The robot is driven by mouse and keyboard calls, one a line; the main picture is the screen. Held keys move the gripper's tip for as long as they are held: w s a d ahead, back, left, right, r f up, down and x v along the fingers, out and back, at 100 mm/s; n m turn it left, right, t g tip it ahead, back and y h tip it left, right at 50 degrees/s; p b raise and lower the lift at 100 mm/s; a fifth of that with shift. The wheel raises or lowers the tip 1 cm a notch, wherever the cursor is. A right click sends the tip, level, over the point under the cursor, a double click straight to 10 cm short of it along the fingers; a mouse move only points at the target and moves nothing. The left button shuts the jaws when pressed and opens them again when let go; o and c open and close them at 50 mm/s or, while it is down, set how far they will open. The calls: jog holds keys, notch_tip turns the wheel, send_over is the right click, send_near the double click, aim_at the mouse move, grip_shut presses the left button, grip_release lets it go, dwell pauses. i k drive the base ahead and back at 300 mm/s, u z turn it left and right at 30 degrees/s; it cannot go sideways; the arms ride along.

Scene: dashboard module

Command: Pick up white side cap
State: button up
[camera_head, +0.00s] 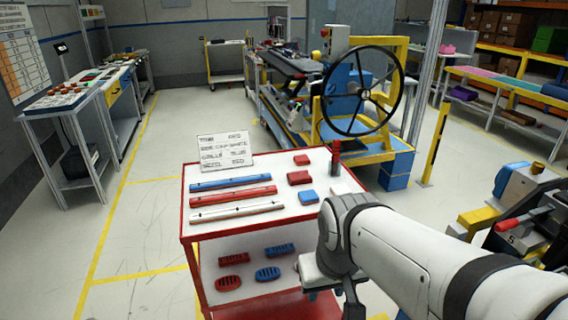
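A red-edged trolley (187,222) with a white top stands in front of me. A white side cap (340,188) seems to lie flat at its right side, right of a small blue cap (308,197); my arm partly covers it and it blends with the white top. My gripper (350,298) hangs at the front right of the trolley, nearer to me than the caps. Its dark fingers point down and are partly cut off by the frame, so I cannot see whether they are open.
Two red blocks (299,177) lie near the caps, with a dark red upright cylinder (336,158) behind. Blue, red and white bars (237,209) lie on the left. A sign (225,150) stands at the back edge. Vents (268,274) lie on the lower shelf. Floor is free at left.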

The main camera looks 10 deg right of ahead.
aim_at(342, 189)
jog(key=u, duration=0.15)
jog(key=i, duration=1.25)
jog(key=z, duration=0.65)
